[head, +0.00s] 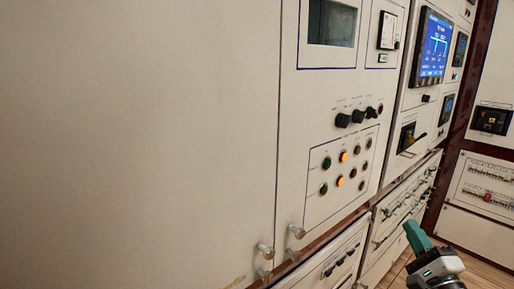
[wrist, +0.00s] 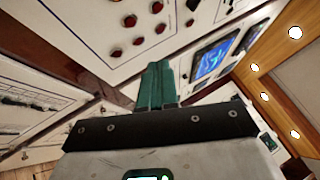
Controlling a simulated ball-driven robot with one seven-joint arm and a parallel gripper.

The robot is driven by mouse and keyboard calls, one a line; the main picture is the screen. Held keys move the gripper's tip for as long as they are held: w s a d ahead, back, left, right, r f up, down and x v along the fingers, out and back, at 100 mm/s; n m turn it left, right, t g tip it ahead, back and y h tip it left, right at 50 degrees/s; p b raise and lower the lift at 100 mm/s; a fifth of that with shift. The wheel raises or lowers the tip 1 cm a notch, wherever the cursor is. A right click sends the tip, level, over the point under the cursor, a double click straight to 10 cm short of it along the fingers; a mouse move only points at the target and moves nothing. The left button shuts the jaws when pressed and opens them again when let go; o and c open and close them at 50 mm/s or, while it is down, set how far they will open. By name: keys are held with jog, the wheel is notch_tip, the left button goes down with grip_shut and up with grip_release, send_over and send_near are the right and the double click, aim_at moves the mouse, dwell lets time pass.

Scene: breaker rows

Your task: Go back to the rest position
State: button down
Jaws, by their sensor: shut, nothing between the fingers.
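My gripper (head: 412,228) shows at the lower right of the head view, with green fingers above a grey and black wrist. The fingers are closed together and hold nothing. In the wrist view the green fingers of my gripper (wrist: 156,84) point up from the dark mounting plate, with cabinet fronts behind them. In the head view it is in front of the lower cabinet drawers, and I see no contact with them.
A panel of lit buttons (head: 342,172) and black knobs (head: 358,116) is on the cabinet left of my gripper. A blue screen (head: 433,47) is above it. Breaker rows (head: 488,190) are at the right. Wooden floor (head: 478,266) shows at the lower right.

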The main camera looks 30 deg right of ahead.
jog(key=w+a+f+n+g+y, duration=0.2)
jog(key=a+f+n+g+y, duration=0.3)
jog(key=a+f+n, duration=0.45)
jog(key=w+a+f+n+g+y, duration=0.25)
jog(key=a+f+n+y, duration=0.45)
jog(key=a+f, duration=0.45)
jog(key=s+a+f+n+g, duration=0.4)
jog(key=s+n+g, duration=0.1)
jog(key=s, duration=0.3)
jog(key=s+a+f+n+g+h, duration=0.1)
jog(key=s+a+f+n+g, duration=0.3)
jog(key=s, duration=0.4)
jog(key=shift+s+a+f+n+g, duration=0.25)
jog(key=shift+n+g, duration=0.2)
jog(key=shift+g, duration=0.4)
